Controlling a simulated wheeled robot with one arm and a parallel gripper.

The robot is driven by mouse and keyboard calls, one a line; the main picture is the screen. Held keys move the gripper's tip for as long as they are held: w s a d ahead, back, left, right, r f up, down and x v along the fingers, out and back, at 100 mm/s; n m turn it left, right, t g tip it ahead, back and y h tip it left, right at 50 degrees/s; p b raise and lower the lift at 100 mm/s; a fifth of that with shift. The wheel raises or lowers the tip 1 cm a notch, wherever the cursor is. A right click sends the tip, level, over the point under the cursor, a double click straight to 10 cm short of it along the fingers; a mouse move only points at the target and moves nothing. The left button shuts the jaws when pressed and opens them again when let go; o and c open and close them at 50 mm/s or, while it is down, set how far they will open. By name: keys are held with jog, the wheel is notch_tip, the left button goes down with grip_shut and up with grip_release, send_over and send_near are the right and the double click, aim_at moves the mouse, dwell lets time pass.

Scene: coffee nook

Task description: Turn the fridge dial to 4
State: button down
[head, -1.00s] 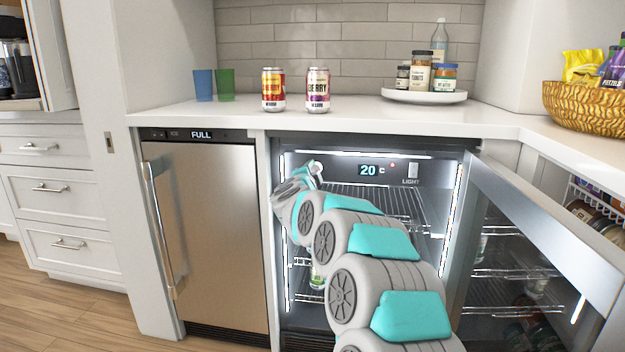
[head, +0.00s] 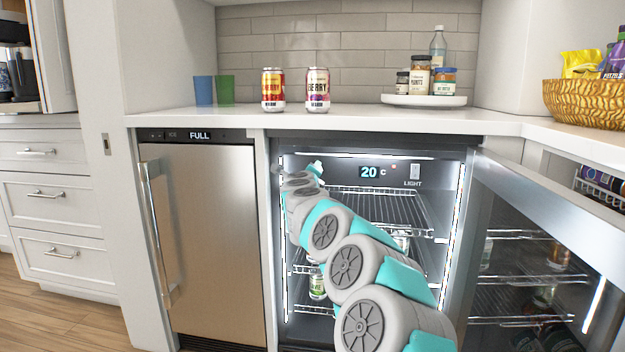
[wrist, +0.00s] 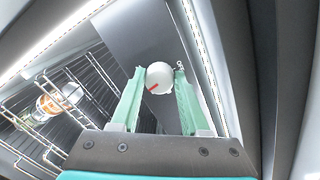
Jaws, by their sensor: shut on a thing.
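The fridge dial (wrist: 160,76) is a round white knob with a red pointer mark in the wrist view. It sits on the grey panel inside the open fridge, with "OFF" printed beside it. My gripper (wrist: 160,84) is shut on the dial, one green finger on each side. The red mark points to the lower left in that view. The numbers around the dial cannot be read. In the head view my arm hides the dial. The panel's display (head: 373,172) reads 20 C.
The glass fridge door (head: 540,230) stands open on the right. Wire shelves (head: 385,200) and cans (head: 317,286) are inside. A "LIGHT" switch (head: 415,171) is right of the display. The closed steel ice maker (head: 215,240) stands to the left.

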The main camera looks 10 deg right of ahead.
jog(key=shift+d+f+m+b, duration=0.15)
jog(key=shift+m+b, duration=0.4)
jog(key=shift+m, duration=0.65)
jog(key=shift+c, duration=2)
grip_release()
jog(key=shift+s, duration=0.1)
jog(key=b+v, duration=0.1)
jog(key=v, duration=0.6)
jog(key=shift+s, duration=0.3)
